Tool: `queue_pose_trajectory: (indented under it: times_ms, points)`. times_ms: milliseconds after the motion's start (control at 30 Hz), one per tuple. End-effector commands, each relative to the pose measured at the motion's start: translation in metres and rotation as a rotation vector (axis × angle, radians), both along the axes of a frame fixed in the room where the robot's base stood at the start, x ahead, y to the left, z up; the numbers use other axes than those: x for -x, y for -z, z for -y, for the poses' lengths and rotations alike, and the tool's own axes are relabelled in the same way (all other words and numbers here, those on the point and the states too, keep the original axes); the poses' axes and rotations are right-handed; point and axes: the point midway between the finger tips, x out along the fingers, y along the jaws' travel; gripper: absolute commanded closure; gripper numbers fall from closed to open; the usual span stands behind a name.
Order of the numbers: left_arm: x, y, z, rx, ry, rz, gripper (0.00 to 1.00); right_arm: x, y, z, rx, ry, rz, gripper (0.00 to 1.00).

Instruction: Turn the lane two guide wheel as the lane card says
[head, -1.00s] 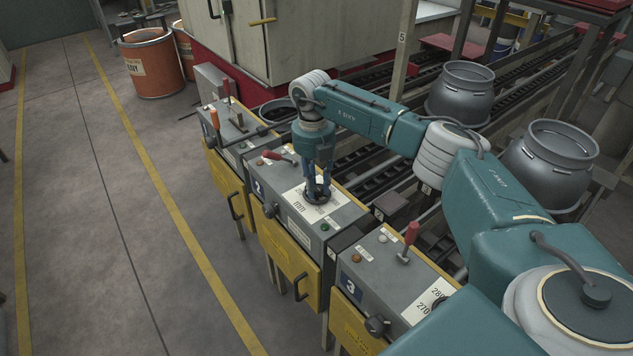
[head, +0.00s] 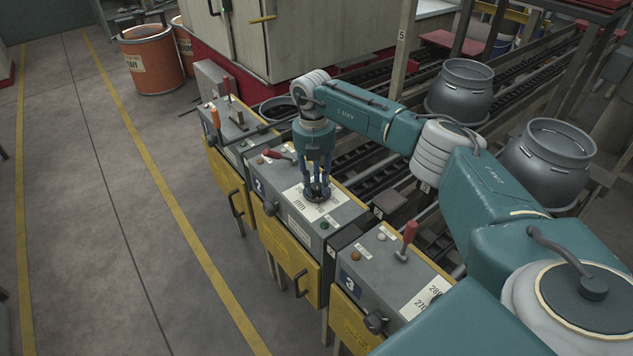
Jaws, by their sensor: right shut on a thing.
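The lane two console (head: 306,239) is a grey box with a yellow front and a "2" on its left side. The guide wheel (head: 316,196) is a small dark round knob on a white scale plate (head: 300,208) on its top. My right gripper (head: 317,190) points straight down from above and is shut on the wheel. The gripper hides part of the wheel and the scale, so the setting cannot be read. No lane card can be made out. My left gripper is not in view.
The lane three console (head: 385,290) with a red lever (head: 408,240) stands nearer, and another console (head: 228,135) stands farther left. Lane two's red lever (head: 275,154) is close to my gripper. Grey churns (head: 547,155) stand behind my arm. The floor at left is clear.

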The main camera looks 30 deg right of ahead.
Motion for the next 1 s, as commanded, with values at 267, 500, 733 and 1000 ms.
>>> queue_pose_trajectory:
  times_ms: [267,500,733,1000]
  points:
    - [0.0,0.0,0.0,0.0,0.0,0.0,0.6,-0.001,-0.001,0.0,0.0,0.001,0.002,0.66]
    - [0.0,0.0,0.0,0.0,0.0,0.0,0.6,0.0,0.0,0.0,0.0,0.0,0.001,0.55]
    - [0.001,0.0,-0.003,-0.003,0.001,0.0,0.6,-0.001,-0.01,0.0,-0.001,0.0,0.003,0.55]
    - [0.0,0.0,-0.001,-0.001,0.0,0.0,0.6,-0.004,-0.064,-0.001,-0.001,0.0,0.006,0.55]
